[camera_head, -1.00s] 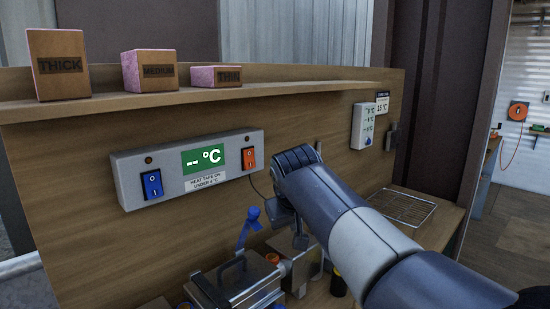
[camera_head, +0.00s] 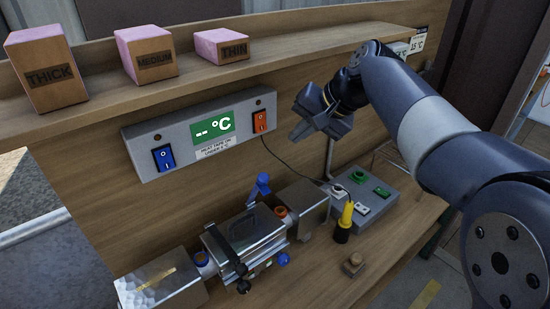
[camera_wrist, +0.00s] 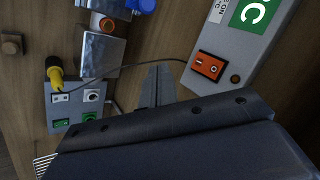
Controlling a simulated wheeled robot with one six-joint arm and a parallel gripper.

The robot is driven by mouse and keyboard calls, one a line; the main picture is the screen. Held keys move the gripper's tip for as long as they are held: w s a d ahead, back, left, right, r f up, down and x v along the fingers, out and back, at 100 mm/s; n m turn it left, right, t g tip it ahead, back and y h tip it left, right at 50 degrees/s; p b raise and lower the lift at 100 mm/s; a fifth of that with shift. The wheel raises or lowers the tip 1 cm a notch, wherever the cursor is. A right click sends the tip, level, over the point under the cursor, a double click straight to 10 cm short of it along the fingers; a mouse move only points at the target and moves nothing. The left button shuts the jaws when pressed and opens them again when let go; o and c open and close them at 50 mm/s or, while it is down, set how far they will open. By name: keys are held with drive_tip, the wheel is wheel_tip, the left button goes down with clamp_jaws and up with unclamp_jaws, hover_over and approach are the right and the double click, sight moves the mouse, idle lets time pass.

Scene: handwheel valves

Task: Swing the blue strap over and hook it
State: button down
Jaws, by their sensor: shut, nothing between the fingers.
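The blue strap (camera_head: 258,190) stands up from the back side of a silver box-like cover (camera_head: 250,240) on the pipe, its free end in the air. A blue piece (camera_head: 283,259) shows low on the cover's front. A black strap (camera_head: 230,252) lies across the cover's left part and reaches down its front. In the wrist view, a bit of blue (camera_wrist: 145,5), likely the strap, shows at the top edge. My gripper (camera_head: 303,130) is shut and empty, up and to the right of the blue strap, apart from it. It also shows in the wrist view (camera_wrist: 158,75).
A heat-tape box (camera_head: 200,135) with a blue and an orange switch is on the back panel. A shelf above holds boxes marked thick, medium and thin. A grey control box (camera_head: 365,195) and a yellow-handled tool (camera_head: 345,220) stand right of the pipe.

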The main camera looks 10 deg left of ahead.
drive_tip(key=s+a+f+p, duration=0.1)
drive_tip(key=s+a+f, duration=0.1)
drive_tip(key=a+f, duration=0.3)
drive_tip(key=shift+f+p, duration=0.4)
drive_tip(key=shift+f, duration=0.95)
drive_tip(key=shift+w+a, duration=0.1)
drive_tip(key=shift+f+b, duration=0.2)
drive_tip(key=shift+b, duration=0.2)
drive_tip(key=shift+s+d+f+y+b, duration=0.2)
drive_tip(key=shift+s+d+y+b, duration=0.15)
drive_tip(key=shift+b, duration=0.65)
